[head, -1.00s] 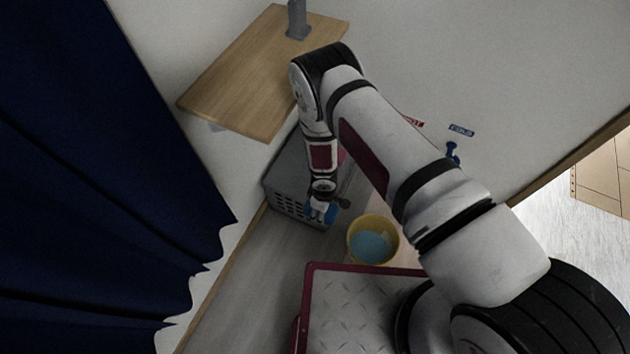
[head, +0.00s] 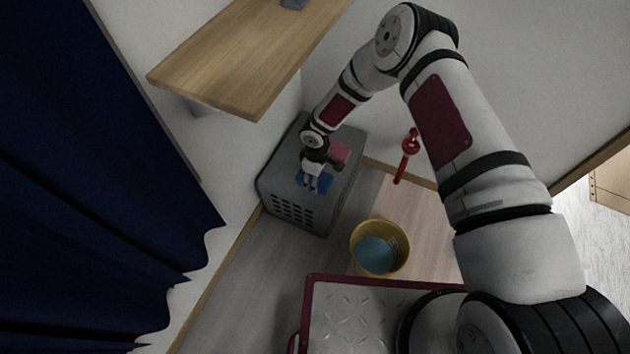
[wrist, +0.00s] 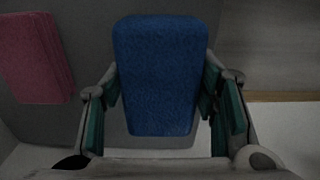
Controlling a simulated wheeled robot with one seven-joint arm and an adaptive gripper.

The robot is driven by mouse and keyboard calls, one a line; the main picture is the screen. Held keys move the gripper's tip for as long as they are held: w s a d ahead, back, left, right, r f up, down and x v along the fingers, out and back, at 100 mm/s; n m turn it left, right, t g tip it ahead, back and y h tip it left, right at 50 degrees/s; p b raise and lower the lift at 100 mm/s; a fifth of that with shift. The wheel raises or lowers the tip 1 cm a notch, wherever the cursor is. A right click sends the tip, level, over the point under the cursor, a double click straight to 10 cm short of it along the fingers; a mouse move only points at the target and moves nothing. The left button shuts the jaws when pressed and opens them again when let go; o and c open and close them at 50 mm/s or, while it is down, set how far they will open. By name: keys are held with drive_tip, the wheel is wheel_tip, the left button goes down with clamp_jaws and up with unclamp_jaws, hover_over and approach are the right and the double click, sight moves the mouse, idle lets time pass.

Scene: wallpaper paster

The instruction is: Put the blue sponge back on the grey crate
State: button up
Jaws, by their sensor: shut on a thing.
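The blue sponge (wrist: 160,75) is held between the two green-padded fingers of my gripper (wrist: 161,100) in the wrist view. In the head view my gripper (head: 311,176) and the sponge (head: 325,181) are over the top of the grey crate (head: 295,208), near its front edge. The crate stands on the floor, with rows of slots in its front. I cannot tell whether the sponge touches the crate's top or hangs just above it. A pink sponge (head: 341,152) lies on the crate behind my gripper, and it also shows at left in the wrist view (wrist: 36,55).
A wooden shelf (head: 240,60) juts out above and left of the crate. A yellow bucket with blue contents (head: 385,233) stands on the floor, right of the crate. A red tool (head: 405,160) is by the wall. A dark blue curtain (head: 85,190) fills the left side.

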drive_tip(key=shift+w+a, duration=0.15)
drive_tip(key=shift+w, duration=0.25)
drive_tip(key=f+b, duration=0.1)
drive_tip(key=w+f+b, duration=0.1)
drive_tip(key=shift+a+f+b, duration=0.1)
drive_tip(key=shift+f+b, duration=0.2)
drive_tip(key=shift+f, duration=0.3)
drive_tip(key=shift+f, duration=0.1)
drive_tip(key=shift+f+b, duration=0.1)
drive_tip(key=shift+b, duration=0.2)
drive_tip(key=o, duration=1.2)
drive_tip(key=shift+p, duration=0.4)
wheel_tip(320, 180, up, 14)
drive_tip(key=p, duration=0.4)
drive_tip(key=shift+s+f+p, duration=0.1)
drive_tip(key=shift+s+p, duration=0.05)
drive_tip(key=shift+p, duration=0.15)
drive_tip(key=shift+s, duration=0.1)
